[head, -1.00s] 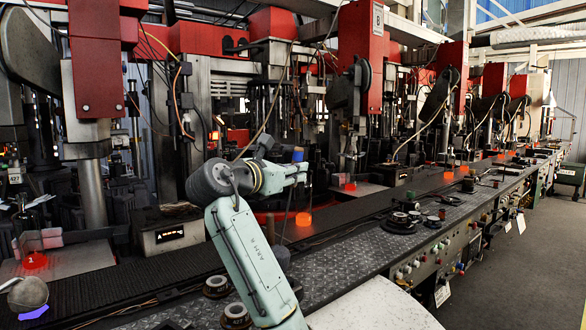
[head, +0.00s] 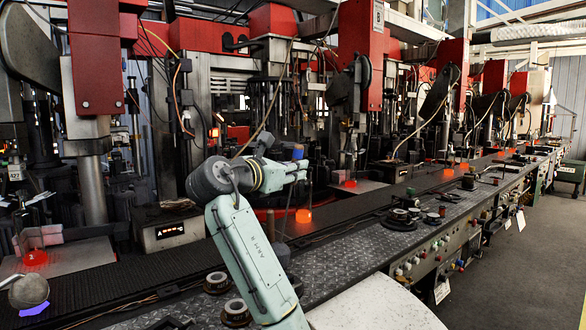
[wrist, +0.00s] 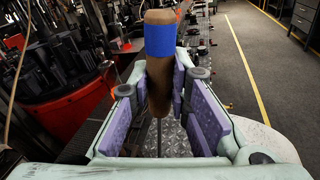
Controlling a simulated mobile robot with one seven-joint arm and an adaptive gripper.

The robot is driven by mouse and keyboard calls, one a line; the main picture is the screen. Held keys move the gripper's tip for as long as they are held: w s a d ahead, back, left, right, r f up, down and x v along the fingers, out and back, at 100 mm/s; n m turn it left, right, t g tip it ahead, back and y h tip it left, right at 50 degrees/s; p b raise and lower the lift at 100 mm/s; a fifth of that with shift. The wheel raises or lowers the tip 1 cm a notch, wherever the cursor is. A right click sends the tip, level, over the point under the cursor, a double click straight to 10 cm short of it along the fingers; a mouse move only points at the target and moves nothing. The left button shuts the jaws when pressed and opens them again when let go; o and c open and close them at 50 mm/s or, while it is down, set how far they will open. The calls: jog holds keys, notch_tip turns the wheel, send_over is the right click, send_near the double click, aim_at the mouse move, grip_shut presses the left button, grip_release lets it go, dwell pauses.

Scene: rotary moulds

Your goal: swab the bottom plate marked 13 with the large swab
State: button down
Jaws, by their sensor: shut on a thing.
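My gripper (wrist: 160,105) is shut on a swab (wrist: 159,75) with a brown handle and a blue band. The handle stands between the purple finger pads in the wrist view, with a thin dark rod below it. I cannot make out the swab's head. In the head view my gripper (head: 290,172) is small, above the machine's front belt, with the swab's blue band (head: 298,154) showing at its top. I cannot make out a bottom plate marked 13; the number is not readable in either view.
A ribbed metal deck (head: 355,250) carries dark rings (head: 237,312). A clear floor aisle (head: 515,265) lies at the right.

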jog(key=shift+f, duration=0.3)
jog(key=shift+a+r, duration=0.1)
jog(key=shift+w+a, duration=0.15)
jog(key=shift+w, duration=0.05)
jog(key=shift+s+d+f, duration=0.25)
jog(key=shift+p, duration=0.35)
dwell(0.5)
jog(key=shift+w+a+r, duration=0.1)
